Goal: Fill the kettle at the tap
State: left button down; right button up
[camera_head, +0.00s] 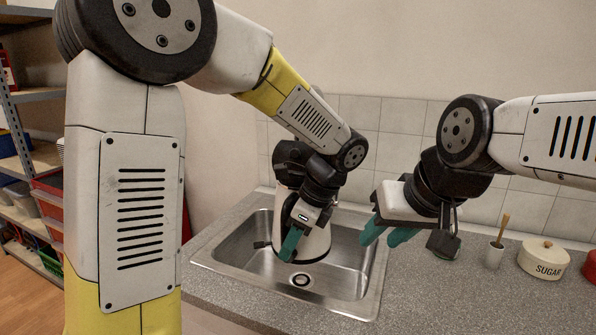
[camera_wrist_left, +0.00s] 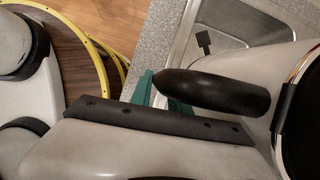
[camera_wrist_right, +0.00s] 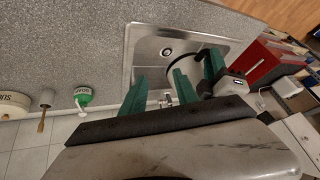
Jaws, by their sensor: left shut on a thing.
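The white kettle (camera_head: 316,243) is upright in or just above the sink basin (camera_head: 345,268); I cannot tell whether it touches the bottom. My left gripper (camera_head: 291,243) is shut on its black handle, which shows large in the left wrist view (camera_wrist_left: 215,90). The arm hides the kettle's upper part. My right gripper (camera_head: 386,234) is open and empty, over the sink's right rim. In the right wrist view its green fingers (camera_wrist_right: 158,94) stand apart, with the kettle beyond them. The tap is not clearly visible; my arms cover the area behind the sink.
A brush in a small holder (camera_head: 494,256), a sugar tin (camera_head: 541,259) and a red container (camera_head: 590,266) stand on the right of the counter. A green-and-white bottle (camera_wrist_right: 82,96) stands near the wall. The grey front counter (camera_head: 440,300) is clear. Shelves (camera_head: 30,160) stand at left.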

jog(key=shift+c, duration=0.5)
jog(key=c, duration=0.4)
jog(key=shift+w+d, duration=0.15)
jog(key=shift+w, duration=0.15)
grip_shut()
jog(key=w+f+m+y, duration=0.2)
jog(key=w+y, duration=0.2)
jog(key=w, duration=0.9)
jog(key=w+f+m+y, duration=0.15)
jog(key=w+y, duration=0.35)
jog(key=w, duration=0.9)
jog(key=w+d+f+m+t, duration=0.4)
jog(key=w+d, duration=0.1)
jog(key=w, duration=0.3)
jog(key=w+d+f+m+t, duration=0.4)
jog(key=w+d+f, duration=0.1)
jog(key=w, duration=0.3)
jog(key=w+a, duration=0.5)
jog(key=a, duration=0.2)
jog(key=shift+a+r, duration=0.2)
jog(key=shift+a, duration=0.2)
